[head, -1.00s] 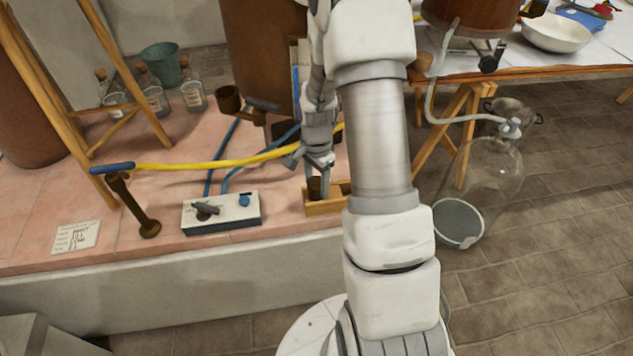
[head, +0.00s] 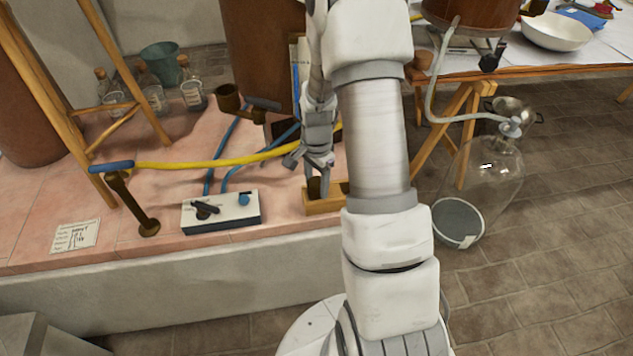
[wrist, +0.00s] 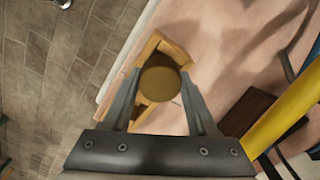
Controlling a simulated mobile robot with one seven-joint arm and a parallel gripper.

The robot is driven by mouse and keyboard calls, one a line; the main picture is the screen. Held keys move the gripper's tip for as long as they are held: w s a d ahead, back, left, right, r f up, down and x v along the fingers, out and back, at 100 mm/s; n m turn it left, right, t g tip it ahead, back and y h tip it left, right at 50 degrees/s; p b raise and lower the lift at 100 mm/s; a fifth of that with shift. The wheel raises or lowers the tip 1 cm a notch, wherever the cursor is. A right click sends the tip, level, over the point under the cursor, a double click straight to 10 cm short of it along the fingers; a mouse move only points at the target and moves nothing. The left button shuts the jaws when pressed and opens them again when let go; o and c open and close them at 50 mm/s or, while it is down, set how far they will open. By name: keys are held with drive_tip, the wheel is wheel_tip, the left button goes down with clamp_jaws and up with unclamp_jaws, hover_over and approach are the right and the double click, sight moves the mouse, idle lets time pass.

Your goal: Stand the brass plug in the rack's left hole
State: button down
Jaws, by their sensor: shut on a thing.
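The brass plug (wrist: 160,83) shows as a round, dull gold disc between the two fingers of my gripper (wrist: 160,92) in the wrist view. My gripper is shut on it. In the head view, my gripper (head: 316,166) points down over the left end of the wooden rack (head: 322,206), with the plug (head: 314,187) upright below its fingers. The plug's lower end is hidden, so I cannot tell whether it is in the left hole or just above it. The rack also shows behind the plug in the wrist view (wrist: 156,41). My arm hides the rack's right part.
A white switch box (head: 221,213) stands left of the rack on the pink tiled ledge. A yellow hose (head: 225,161) runs behind it with a blue end. A dark brass post (head: 133,205) leans farther left. A large glass vessel (head: 487,180) stands on the right.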

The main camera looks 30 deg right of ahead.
sight(316, 182)
drive_tip(key=shift+f, duration=0.15)
drive_tip(key=shift+c, duration=0.5)
unclamp_jaws()
drive_tip(key=shift+r+p, duration=2.6)
drive_tip(key=shift+r, duration=0.95)
